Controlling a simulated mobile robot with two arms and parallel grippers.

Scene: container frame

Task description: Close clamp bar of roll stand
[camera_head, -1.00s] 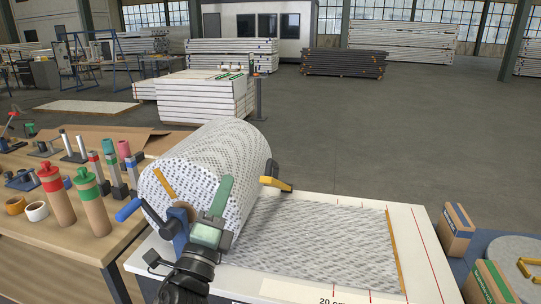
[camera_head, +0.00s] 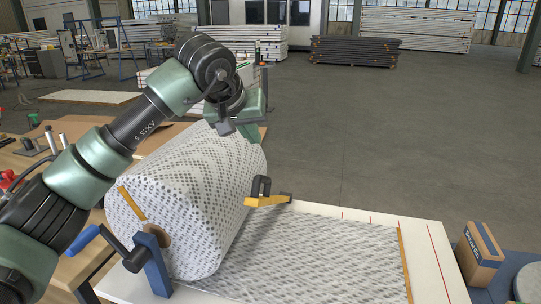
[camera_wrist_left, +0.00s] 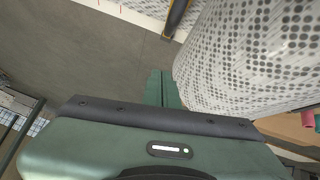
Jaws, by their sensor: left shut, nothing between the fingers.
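The large roll (camera_head: 190,185) of white dotted sheet sits on the stand with its sheet (camera_head: 320,255) drawn out flat to the right. A yellow bar (camera_head: 266,201) with a dark end stands at the roll's far right end by a black bracket (camera_head: 261,186); it looks like the clamp bar. A dark bar with a yellow edge also shows at the top of the left wrist view (camera_wrist_left: 176,17). My left gripper (camera_head: 254,135) is above the far end of the roll, shut and empty, pointing down. In its wrist view the closed green fingers (camera_wrist_left: 162,88) are beside the roll, apart from the bar.
A blue crank handle (camera_head: 84,240) and blue post (camera_head: 155,262) stand at the roll's near end. An orange strip (camera_head: 404,265) edges the sheet's right end. A cardboard box (camera_head: 478,255) is at right. Floor behind the stand is clear.

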